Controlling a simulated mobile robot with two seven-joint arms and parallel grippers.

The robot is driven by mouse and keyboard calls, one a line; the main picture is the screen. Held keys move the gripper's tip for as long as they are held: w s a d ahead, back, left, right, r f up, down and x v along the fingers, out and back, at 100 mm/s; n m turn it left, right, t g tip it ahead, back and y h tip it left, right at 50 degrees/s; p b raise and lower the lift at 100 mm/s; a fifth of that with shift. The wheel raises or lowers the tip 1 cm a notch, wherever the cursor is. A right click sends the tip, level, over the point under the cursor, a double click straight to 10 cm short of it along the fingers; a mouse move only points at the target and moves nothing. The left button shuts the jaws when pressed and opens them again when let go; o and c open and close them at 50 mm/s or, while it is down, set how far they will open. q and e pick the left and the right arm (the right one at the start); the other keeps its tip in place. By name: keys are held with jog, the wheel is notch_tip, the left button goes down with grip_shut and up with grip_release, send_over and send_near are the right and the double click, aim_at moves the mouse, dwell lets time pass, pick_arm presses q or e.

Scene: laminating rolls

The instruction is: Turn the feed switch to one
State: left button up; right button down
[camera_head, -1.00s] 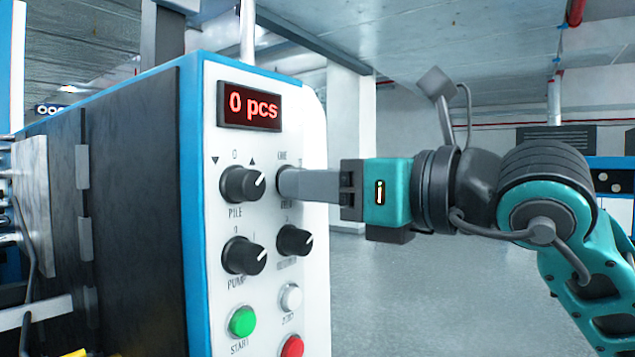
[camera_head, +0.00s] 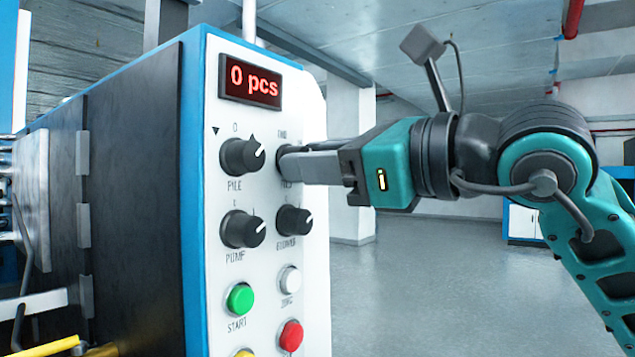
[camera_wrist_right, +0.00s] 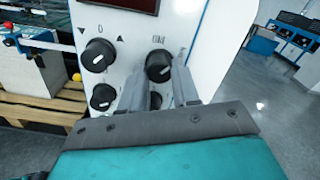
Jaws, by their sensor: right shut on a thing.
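The feed switch (camera_head: 281,158) is the black knob at the upper right of the white control panel (camera_head: 310,105). My right gripper (camera_head: 290,163) is shut on it, reaching in from the right, and its fingers cover most of the knob and part of its label in the head view. In the right wrist view the black knob (camera_wrist_right: 158,66) sits between the two grey fingers of the gripper (camera_wrist_right: 160,78). Its exact pointer position is hard to tell. My left gripper is not in view.
The pile knob (camera_head: 241,157) is close left of the feed switch. The pump knob (camera_head: 242,229) and blower knob (camera_head: 294,227) are below. Green (camera_head: 239,299) and red (camera_head: 291,335) buttons sit lower. A red display (camera_head: 250,81) reads 0 pcs. Open floor lies right.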

pick_arm(q)
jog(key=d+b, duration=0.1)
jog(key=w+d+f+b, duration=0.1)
jog(key=b, duration=0.1)
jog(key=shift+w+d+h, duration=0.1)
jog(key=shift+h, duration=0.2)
pick_arm(e)
jog(key=n, duration=0.7)
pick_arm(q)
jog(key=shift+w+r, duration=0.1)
pick_arm(e)
jog(key=shift+r+n, duration=0.1)
jog(key=shift+n, duration=0.3)
jog(key=c, duration=0.8)
grip_release()
pick_arm(q)
jog(key=shift+b, duration=0.3)
